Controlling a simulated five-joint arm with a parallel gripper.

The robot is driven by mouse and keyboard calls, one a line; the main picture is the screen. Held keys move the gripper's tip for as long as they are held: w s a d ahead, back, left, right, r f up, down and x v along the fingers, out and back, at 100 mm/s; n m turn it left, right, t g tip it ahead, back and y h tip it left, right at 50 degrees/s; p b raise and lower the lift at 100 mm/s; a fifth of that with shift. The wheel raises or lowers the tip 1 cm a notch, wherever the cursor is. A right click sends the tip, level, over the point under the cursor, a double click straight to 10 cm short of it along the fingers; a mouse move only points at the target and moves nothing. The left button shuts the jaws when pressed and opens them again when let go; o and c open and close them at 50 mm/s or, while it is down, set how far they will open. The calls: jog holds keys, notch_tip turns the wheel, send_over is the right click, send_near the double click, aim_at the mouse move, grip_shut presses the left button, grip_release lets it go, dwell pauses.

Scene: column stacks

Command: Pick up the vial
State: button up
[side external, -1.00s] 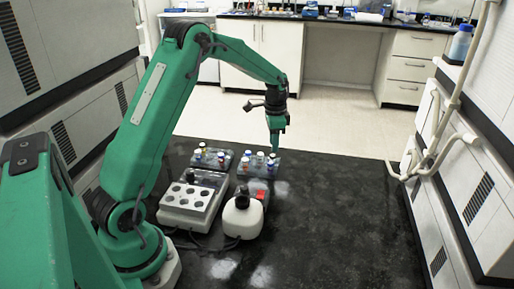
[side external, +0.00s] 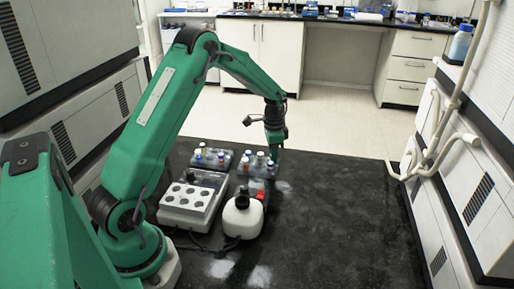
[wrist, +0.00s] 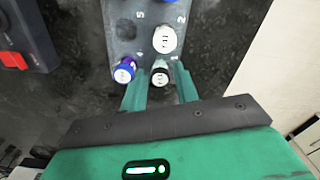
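A vial with a black-rimmed white cap (wrist: 160,76) stands in a grey rack (wrist: 125,30) in the wrist view. My gripper (wrist: 159,80) has one green finger on each side of this vial, with small gaps showing, so it looks open around it. A blue-capped vial (wrist: 125,70) is just left of the left finger. A white-capped vial (wrist: 165,39) stands farther up in the rack. In the side view, my gripper (side external: 275,152) is low at the right end of the rack (side external: 243,168), and the vial between its fingers cannot be made out there.
A second rack with vials (side external: 211,160) stands to the left. A red-buttoned device (wrist: 15,60) lies beside the rack. The black bench is clear at right.

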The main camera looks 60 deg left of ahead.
grip_shut()
jog(key=shift+r, duration=0.15)
jog(key=shift+r, duration=0.5)
notch_tip(320, 180, up, 3)
jog(key=shift+d+r, duration=0.15)
jog(key=s+d+r, duration=0.2)
jog(key=d+r, duration=0.4)
jog(key=d, duration=0.5)
jog(key=shift+s+r, duration=0.15)
jog(key=shift+r, duration=0.1)
